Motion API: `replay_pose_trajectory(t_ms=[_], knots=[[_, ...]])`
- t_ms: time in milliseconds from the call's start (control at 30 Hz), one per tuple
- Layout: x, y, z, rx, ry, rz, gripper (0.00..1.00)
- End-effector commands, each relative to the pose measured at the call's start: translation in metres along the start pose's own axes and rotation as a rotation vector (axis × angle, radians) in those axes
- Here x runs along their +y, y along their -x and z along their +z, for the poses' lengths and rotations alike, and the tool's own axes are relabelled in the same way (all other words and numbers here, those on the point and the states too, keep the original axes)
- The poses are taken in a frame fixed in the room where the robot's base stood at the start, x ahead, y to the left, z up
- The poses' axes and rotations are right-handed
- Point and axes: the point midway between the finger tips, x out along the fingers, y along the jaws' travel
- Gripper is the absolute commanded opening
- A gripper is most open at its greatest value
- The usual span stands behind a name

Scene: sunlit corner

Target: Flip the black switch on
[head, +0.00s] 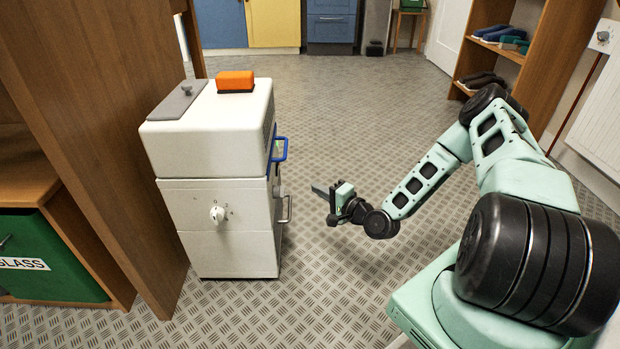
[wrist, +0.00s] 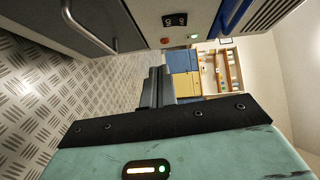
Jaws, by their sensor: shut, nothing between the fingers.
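A small black switch panel (wrist: 175,20) with two pale marks shows in the wrist view, on the side face of the white cabinet (head: 218,225). I cannot tell its on or off position. That face is turned mostly away in the head view, and I cannot make the switch out there. My gripper (head: 322,191) is shut and empty, to the right of the cabinet and apart from it. In the wrist view my gripper's fingers (wrist: 158,86) lie together, below the switch in the picture and not touching it.
A blue handle (head: 279,150) and a metal handle (head: 287,208) jut from the same face. A white dial (head: 217,214) is on the front. Open floor (head: 340,110) lies behind my gripper.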

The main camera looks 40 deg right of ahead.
Motion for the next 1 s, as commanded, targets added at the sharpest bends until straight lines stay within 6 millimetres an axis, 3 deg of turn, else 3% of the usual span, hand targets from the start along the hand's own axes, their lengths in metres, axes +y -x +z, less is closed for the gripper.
replay_pose_trajectory(t_ms=[233, 833, 1000], knots=[[0.002, 0.021, 0.0, 0.0, -0.001, 0.0, 0.0], [0.003, 0.021, 0.0, -0.001, 0.002, 0.001, 0.0], [0.003, 0.016, 0.009, -0.077, 0.097, 0.089, 0.0]])
